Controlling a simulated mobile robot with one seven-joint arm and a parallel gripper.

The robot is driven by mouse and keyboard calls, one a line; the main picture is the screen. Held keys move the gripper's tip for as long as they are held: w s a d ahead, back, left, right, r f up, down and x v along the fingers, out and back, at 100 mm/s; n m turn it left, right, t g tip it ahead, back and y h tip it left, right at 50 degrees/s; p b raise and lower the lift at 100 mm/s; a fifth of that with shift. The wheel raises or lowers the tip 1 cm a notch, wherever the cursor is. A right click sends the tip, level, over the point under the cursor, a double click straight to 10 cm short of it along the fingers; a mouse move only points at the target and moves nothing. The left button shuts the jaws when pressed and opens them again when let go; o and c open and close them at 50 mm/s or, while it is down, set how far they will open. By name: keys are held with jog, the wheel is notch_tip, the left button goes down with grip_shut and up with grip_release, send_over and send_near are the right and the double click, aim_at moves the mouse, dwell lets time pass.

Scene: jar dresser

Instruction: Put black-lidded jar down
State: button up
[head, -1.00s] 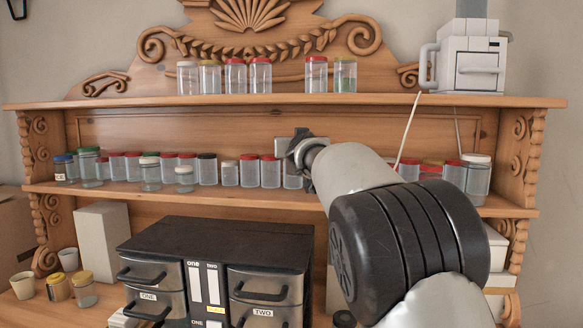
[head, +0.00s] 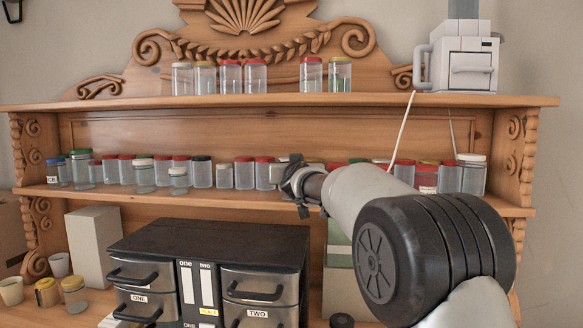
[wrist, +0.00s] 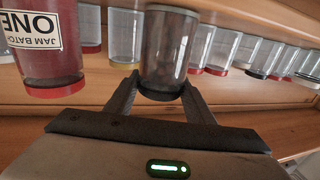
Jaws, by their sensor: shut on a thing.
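The black-lidded jar (wrist: 172,50) is a clear glass jar with a dark lid, seen upside down in the wrist view. My gripper (wrist: 160,92) is shut on it, with one finger on each side near the lid. In the head view my gripper (head: 290,180) is at the front of the middle shelf (head: 130,197), right of centre. The held jar is hidden behind my gripper there. I cannot tell whether its base touches the shelf. Another dark-lidded jar (head: 202,172) stands in the row to the left.
A red-lidded jar labelled JAM BATCH ONE (wrist: 50,45) is close beside the held jar in the wrist view. More jars line the shelf on both sides. A black-topped drawer unit (head: 210,240) is below. A white machine (head: 466,65) stands on the top shelf.

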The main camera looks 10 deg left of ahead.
jog(key=o, duration=1.5)
jog(key=shift+s+r, duration=0.1)
jog(key=s+d+b, duration=0.2)
jog(key=s+b, duration=0.1)
jog(key=s, duration=0.8)
jog(key=shift+s+d+f+m+g+h+p, duration=0.45)
jog(key=shift+s+d+f+g, duration=1.55)
jog(key=shift+s+d+f, duration=3.4)
jog(key=shift+s+d+f+m+g+h+p, duration=0.1)
jog(key=shift+s+d+f+m+g+h, duration=0.4)
jog(key=shift+s+d+f+g, duration=4.95)
jog(key=shift+s+a+f+m+t+h+p, duration=0.15)
jog(key=shift+s+a+f+t+h+p, duration=1)
jog(key=shift+s, duration=8.7)
